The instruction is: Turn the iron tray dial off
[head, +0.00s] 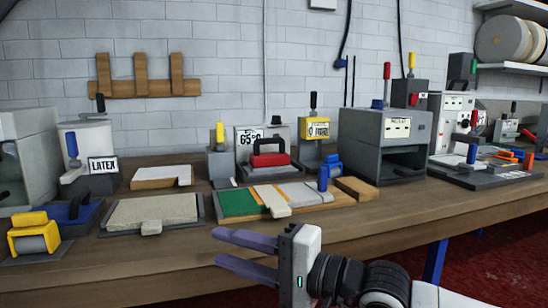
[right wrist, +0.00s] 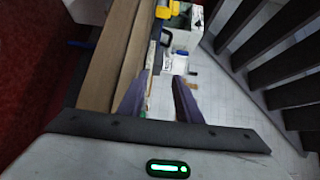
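The iron tray station (head: 243,146) stands at the back middle of the bench in the head view, with a "65°C" sign on its upright grey back. A red iron (head: 268,159) with a black handle sits in front of that back. A small dark knob (head: 276,121) shows at the top right of the back; it may be the dial, and its setting is too small to read. My right gripper (head: 217,248) is open and empty, in front of the bench's front edge and well short of the iron. Its two purple fingers also show apart in the right wrist view (right wrist: 164,84). My left gripper is not in view.
A grey slab tray (head: 155,211) is to the left, and a grey boxy machine (head: 380,140) to the right.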

